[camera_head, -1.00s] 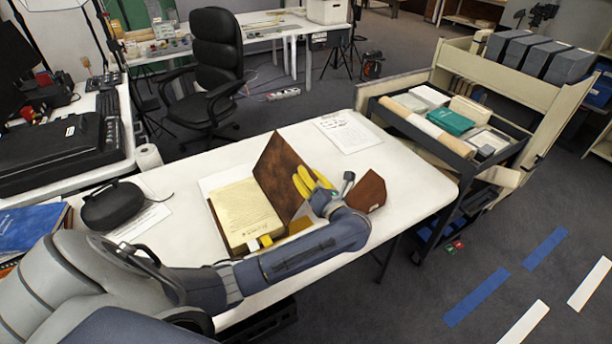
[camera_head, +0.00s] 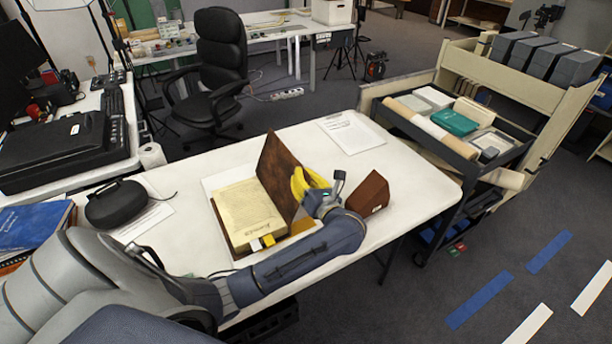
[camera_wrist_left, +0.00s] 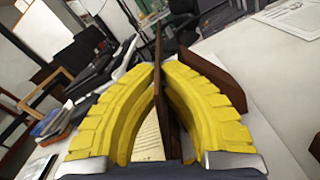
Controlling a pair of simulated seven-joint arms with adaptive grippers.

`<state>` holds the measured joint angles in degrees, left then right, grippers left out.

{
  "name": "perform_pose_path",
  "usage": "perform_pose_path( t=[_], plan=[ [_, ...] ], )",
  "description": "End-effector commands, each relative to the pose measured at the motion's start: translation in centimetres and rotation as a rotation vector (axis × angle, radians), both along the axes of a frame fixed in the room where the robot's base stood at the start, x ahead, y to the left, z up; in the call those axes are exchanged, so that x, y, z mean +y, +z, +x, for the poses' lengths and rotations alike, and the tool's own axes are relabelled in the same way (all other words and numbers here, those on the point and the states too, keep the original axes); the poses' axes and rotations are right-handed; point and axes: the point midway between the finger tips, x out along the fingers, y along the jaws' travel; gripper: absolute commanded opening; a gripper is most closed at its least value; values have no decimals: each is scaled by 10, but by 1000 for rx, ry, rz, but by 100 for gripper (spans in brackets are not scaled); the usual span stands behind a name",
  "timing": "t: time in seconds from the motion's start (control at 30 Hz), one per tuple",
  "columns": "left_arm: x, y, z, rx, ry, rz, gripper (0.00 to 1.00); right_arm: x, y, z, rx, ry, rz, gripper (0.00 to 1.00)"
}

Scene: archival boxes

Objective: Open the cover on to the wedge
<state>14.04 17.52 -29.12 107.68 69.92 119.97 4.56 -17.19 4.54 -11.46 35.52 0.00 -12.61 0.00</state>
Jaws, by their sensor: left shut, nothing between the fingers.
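The book (camera_head: 248,212) lies open on the white table with its yellowed page block facing up. Its brown cover (camera_head: 277,172) stands steeply up along the right side of the page block. The brown wedge (camera_head: 368,194) sits on the table to the right, apart from the cover. My right gripper is not in view.
A printed sheet (camera_head: 352,133) lies at the table's far edge. A black case (camera_head: 115,204) stands left of the book. A loaded cart (camera_head: 455,148) stands beyond the table's right end. The table's right end beyond the wedge is clear.

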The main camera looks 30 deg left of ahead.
Motion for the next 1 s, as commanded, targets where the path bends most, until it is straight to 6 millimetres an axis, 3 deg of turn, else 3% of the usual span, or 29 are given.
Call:
perform_pose_path(
  t=[0.23, 0.47, 0.77, 1.0],
  plan=[
    [1, 1, 0, -2, 1, -1, 0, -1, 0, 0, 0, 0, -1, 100],
    [1, 1, 0, -2, 1, -1, 26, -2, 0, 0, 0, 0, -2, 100],
    [-2, 0, -1, -1, 0, 0, 26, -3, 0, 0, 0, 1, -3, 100],
    [-26, -1, -13, 0, -1, -4, 26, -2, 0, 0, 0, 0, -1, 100]
  ],
)
